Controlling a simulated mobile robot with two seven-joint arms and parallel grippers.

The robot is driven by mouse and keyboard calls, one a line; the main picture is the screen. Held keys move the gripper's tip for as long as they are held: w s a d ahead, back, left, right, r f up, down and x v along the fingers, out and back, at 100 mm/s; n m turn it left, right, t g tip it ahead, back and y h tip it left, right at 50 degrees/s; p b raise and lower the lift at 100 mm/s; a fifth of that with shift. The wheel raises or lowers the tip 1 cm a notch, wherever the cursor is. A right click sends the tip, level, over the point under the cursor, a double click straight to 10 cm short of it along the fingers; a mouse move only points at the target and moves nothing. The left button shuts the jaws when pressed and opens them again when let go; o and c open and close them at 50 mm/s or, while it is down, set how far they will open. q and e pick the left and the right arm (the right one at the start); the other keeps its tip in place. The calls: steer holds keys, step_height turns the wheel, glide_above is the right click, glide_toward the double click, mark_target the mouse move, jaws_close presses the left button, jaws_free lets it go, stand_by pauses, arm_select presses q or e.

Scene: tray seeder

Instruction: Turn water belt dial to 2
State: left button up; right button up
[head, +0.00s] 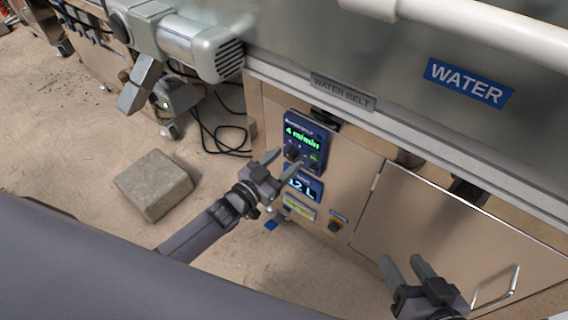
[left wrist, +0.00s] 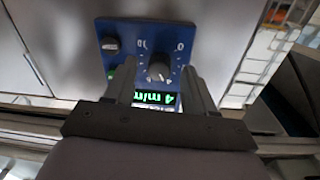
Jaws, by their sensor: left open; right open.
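The water belt control panel (head: 306,138) is a blue box on the cabinet front, under the "WATER BELT" label (head: 343,91). Its green display reads 4 m/min, and shows upside down in the left wrist view (left wrist: 155,98). The speed dial (left wrist: 159,67) is a dark round knob with white scale marks; its exact pointer setting is too blurred to tell. My left gripper (head: 288,160) is open at the panel. In the left wrist view its fingers (left wrist: 160,80) stand on either side of the dial; contact cannot be told. My right gripper (head: 406,265) is open and empty before the cabinet door.
A door handle (head: 497,288) is at the lower right. A grey block (head: 152,187) lies on the floor, with black cables (head: 225,135) near the cabinet.

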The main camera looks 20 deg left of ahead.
arm_select(q)
steer(key=shift+w+d, duration=0.15)
steer(key=shift+w, duration=0.15)
arm_select(e)
steer(key=shift+a, duration=0.1)
arm_select(q)
jaws_close()
steer(key=shift+n, duration=0.3)
arm_select(e)
steer(key=shift+r, duration=0.1)
